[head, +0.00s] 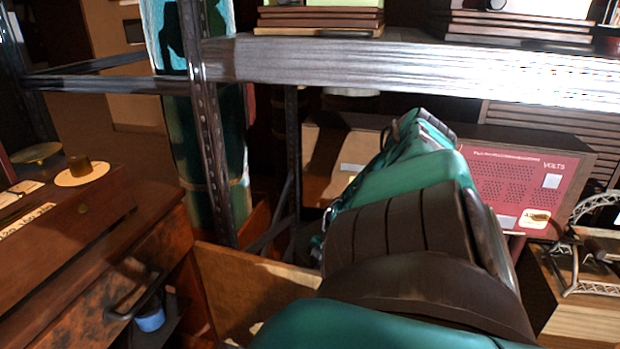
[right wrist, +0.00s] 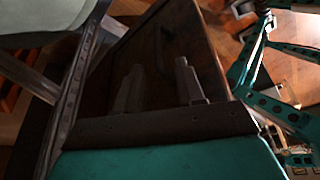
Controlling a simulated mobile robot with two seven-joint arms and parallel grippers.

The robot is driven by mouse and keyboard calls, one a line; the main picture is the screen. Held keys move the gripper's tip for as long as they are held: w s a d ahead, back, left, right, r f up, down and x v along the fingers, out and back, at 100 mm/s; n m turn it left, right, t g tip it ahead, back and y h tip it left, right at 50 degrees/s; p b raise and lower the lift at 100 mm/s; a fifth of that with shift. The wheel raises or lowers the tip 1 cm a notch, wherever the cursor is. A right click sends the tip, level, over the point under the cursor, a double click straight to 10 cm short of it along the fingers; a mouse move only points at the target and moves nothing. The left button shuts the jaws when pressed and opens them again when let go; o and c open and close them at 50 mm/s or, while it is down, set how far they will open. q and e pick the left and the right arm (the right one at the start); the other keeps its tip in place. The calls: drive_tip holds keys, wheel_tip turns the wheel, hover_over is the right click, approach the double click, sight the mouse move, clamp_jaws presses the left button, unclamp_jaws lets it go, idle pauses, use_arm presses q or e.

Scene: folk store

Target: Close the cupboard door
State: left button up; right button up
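In the head view a wooden cupboard (head: 100,275) stands at the lower left, with a dark bar handle (head: 135,302) on its front. A light brown panel (head: 245,285) stands out beside it and looks like an open door, though I cannot be sure. In the right wrist view a dark wooden panel (right wrist: 205,55) with a bar handle (right wrist: 163,50) lies beyond my right gripper (right wrist: 158,80). Its two fingers are apart with nothing visible between them; contact with the panel cannot be told. My right arm hides part of the head view. My left gripper is not in view.
A metal shelf (head: 400,65) with an upright post (head: 205,120) crosses in front of me. A red-faced box (head: 510,185) sits at the right. A blue cup (head: 150,318) shows low by the cupboard. A wooden box (head: 60,215) lies on the cupboard top.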

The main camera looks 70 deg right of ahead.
drive_tip(key=b+x, duration=0.2)
drive_tip(key=x, duration=0.2)
drive_tip(key=shift+w+a+f+b, duration=0.1)
drive_tip(key=shift+w+f+b, duration=0.05)
drive_tip(key=shift+f+b, duration=0.2)
drive_tip(key=shift+w+a+f+b, duration=0.2)
drive_tip(key=shift+f+b, duration=0.1)
drive_tip(key=shift+f, duration=0.25)
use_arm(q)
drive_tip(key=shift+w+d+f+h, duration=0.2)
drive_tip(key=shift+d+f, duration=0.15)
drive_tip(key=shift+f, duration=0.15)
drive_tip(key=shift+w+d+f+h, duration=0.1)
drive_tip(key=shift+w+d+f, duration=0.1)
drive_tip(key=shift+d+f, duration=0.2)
use_arm(e)
drive_tip(key=shift+f, duration=0.1)
drive_tip(key=shift+c, duration=0.5)
drive_tip(key=c, duration=0.6)
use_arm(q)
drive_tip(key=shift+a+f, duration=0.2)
use_arm(e)
clamp_jaws()
